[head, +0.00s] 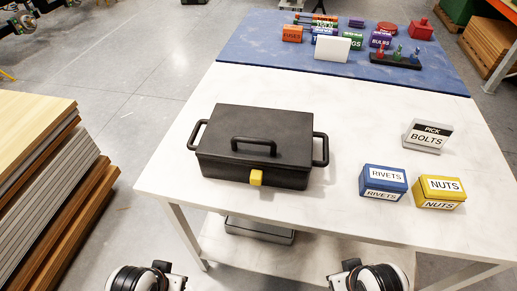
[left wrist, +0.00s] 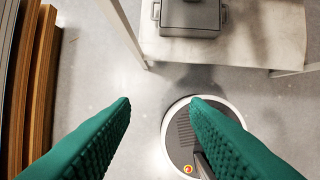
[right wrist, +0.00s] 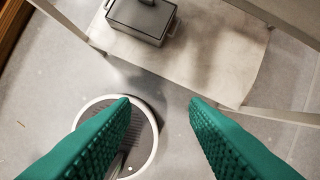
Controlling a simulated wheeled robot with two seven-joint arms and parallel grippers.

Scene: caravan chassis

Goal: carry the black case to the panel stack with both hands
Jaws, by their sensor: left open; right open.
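The black case (head: 254,145) lies closed on the white table (head: 330,110). It has a top handle, a handle at each side and a yellow latch in front. The panel stack (head: 40,150) stands on the floor left of the table; its edge shows in the left wrist view (left wrist: 32,75). My left gripper (left wrist: 160,100) is open and empty over the floor, before the table. My right gripper (right wrist: 160,100) is also open and empty there. Both are apart from the case. In the head view only my wrists show at the bottom edge; the fingers are out of frame.
A grey box (head: 259,231) sits on the table's lower shelf (left wrist: 265,35). A blue mat (head: 260,50) holds several small items behind. Floor separates stack and table.

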